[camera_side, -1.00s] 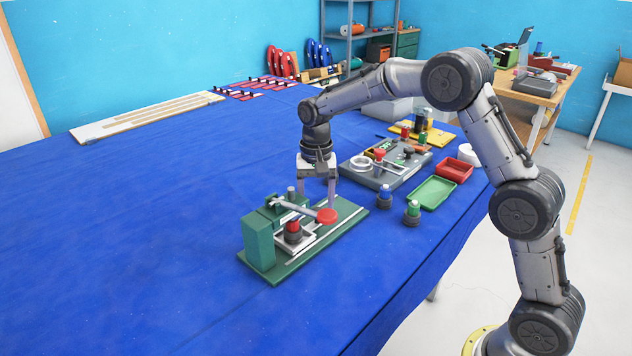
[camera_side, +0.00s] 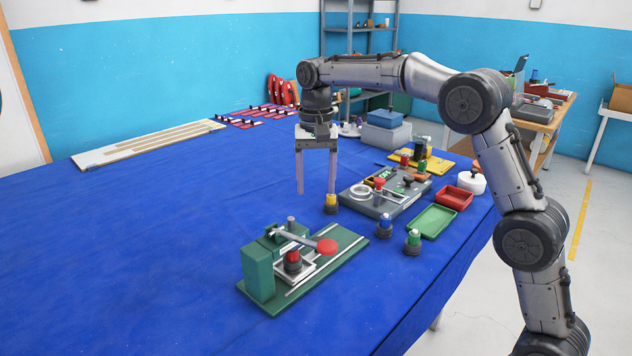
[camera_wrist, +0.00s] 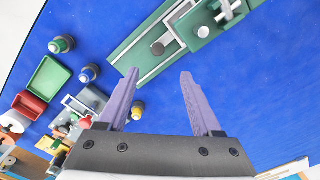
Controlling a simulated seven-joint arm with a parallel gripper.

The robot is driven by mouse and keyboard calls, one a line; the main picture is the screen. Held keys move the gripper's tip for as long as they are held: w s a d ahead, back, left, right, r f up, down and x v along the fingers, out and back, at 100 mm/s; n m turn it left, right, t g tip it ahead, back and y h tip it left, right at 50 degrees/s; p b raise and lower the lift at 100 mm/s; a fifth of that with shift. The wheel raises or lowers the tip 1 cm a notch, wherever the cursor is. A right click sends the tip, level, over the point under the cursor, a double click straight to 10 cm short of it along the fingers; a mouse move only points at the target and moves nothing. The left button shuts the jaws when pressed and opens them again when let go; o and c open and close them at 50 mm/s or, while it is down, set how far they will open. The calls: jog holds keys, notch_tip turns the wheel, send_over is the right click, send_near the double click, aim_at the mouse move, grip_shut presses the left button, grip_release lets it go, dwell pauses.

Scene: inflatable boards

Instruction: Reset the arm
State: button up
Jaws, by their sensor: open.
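My gripper (camera_side: 316,192) hangs fingers down above the blue cloth, behind the green press fixture in the side view. Its two fingers are apart with nothing between them. The wrist view shows the same open gripper (camera_wrist: 154,90) over bare blue cloth. The green fixture (camera_side: 258,262) stands near the front of the table, with a lever ending in a red knob (camera_side: 327,246). A red-topped dark piece (camera_side: 292,260) sits in its pale holder. The fixture also shows at the top of the wrist view (camera_wrist: 150,68).
A yellow-topped piece (camera_side: 331,203) stands close to my right finger in the side view. A grey board with parts (camera_side: 370,205), a green tray (camera_side: 432,221), a red bin (camera_side: 453,198) and two small valve-like pieces (camera_side: 385,227) lie right.

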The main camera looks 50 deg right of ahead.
jog(key=shift+r, duration=0.1)
jog(key=s+a+r+t, duration=0.1)
jog(key=s+r+t, duration=0.1)
jog(key=s+r, duration=0.8)
jog(key=s+a+n+t, duration=0.1)
jog(key=s+n+t, duration=0.15)
jog(key=s, duration=0.95)
jog(key=s+f+n+t, duration=0.1)
jog(key=s+f+n, duration=0.5)
jog(key=s+f, duration=0.4)
notch_tip(320, 180, down, 2)
jog(key=shift+a+f, duration=0.1)
jog(key=shift+a, duration=0.15)
